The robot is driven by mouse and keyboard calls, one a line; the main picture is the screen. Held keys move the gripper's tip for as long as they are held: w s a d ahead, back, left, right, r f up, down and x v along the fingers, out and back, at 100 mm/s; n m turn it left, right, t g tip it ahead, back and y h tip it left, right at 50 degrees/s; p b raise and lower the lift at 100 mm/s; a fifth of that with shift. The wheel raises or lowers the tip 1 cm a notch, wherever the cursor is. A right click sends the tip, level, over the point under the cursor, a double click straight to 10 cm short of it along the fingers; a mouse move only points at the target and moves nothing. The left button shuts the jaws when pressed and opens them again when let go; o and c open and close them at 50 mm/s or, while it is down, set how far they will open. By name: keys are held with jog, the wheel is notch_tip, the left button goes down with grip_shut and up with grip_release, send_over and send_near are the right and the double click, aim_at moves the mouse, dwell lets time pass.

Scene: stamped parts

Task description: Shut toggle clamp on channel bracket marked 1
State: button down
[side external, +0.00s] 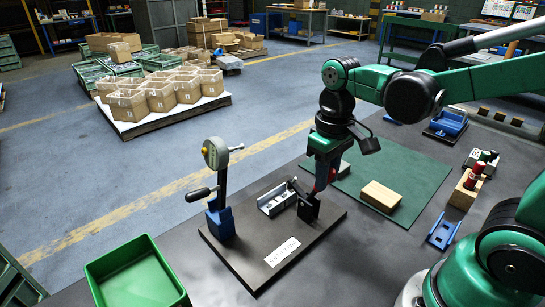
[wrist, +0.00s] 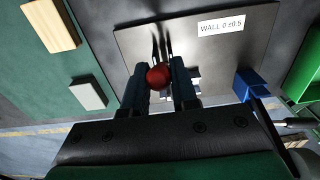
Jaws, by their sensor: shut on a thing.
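The channel bracket (side external: 277,199) is a grey metal channel lying on a dark base plate (side external: 235,262); no number is readable on it. The black toggle clamp (side external: 308,208) stands at its right end, with an arm angled up near the bracket. My gripper (side external: 326,178) is above and right of the clamp, pointing down. In the wrist view my gripper (wrist: 160,78) has its fingers on either side of a red ball knob (wrist: 158,75), the clamp's handle end, and is shut on it. The bracket is mostly hidden there behind the knob and fingers.
A dial gauge (side external: 215,153) on a blue stand rises left of the bracket. A wooden block (side external: 381,196) lies on the green mat (side external: 415,165). A green bin (side external: 137,277) is at front left. A white label (side external: 283,251) lies on the plate.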

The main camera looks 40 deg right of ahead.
jog(key=shift+w+r, duration=0.2)
jog(key=shift+w, duration=0.75)
jog(key=shift+w+r, duration=0.15)
jog(key=shift+w, duration=0.8)
jog(key=c, duration=0.8)
grip_release()
notch_tip(320, 180, up, 8)
